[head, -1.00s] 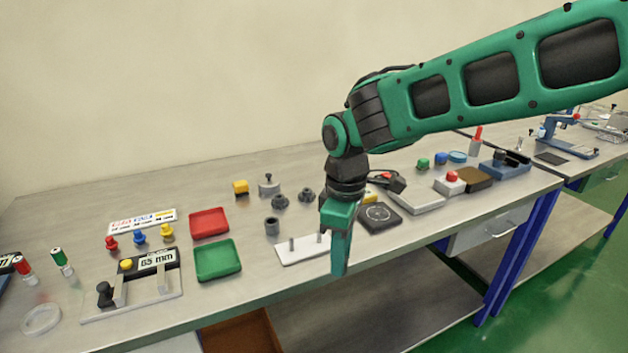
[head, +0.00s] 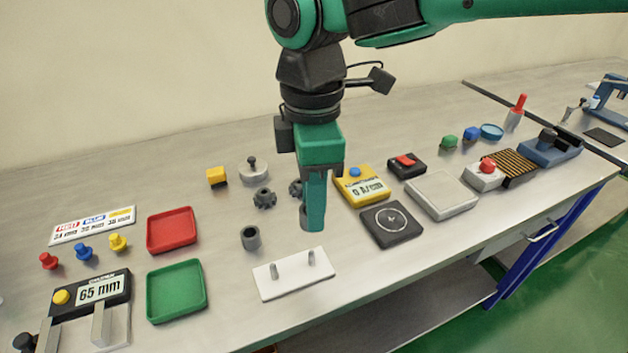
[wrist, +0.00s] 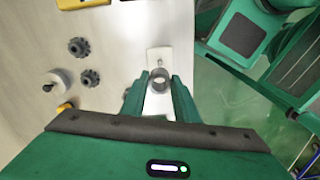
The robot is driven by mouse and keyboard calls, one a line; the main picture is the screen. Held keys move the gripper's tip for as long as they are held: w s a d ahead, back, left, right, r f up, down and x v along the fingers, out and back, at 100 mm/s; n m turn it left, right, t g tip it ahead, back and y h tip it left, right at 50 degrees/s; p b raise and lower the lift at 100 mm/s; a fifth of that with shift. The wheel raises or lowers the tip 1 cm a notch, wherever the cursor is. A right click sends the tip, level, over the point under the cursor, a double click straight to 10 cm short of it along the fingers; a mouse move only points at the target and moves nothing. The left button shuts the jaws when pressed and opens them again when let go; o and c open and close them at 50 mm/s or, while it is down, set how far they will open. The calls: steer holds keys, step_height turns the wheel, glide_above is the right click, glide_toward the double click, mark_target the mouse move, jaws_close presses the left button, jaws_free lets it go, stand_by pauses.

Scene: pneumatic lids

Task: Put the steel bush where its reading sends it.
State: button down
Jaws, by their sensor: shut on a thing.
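My gripper (head: 312,218) is shut on a grey hollow steel bush (head: 304,217), held above the table behind the white two-peg plate (head: 285,287). In the wrist view the held bush (wrist: 160,84) shows as an open ring between the fingertips. The measuring gauge (head: 118,283) at front left shows "65 mm" and has a yellow button. A red tray (head: 172,230) and a green tray (head: 177,291) lie beside these.
Gears (head: 264,198), a knobbed weight (head: 253,169) and a yellow block (head: 217,177) stand behind. A yellow meter (head: 361,187), a dark round-dial pad (head: 391,225) and a pale plate (head: 441,196) lie right. Red, blue and yellow pegs (head: 83,252) stand left. Bare table surrounds the white plate.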

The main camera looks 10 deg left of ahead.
steer(key=shift+w, duration=0.1)
stand_by(0.3)
steer(key=shift+f, duration=3.1)
steer(key=shift+f, duration=2.35)
stand_by(0.5)
steer(key=c, duration=0.9)
jaws_free()
steer(key=shift+r, duration=3.55)
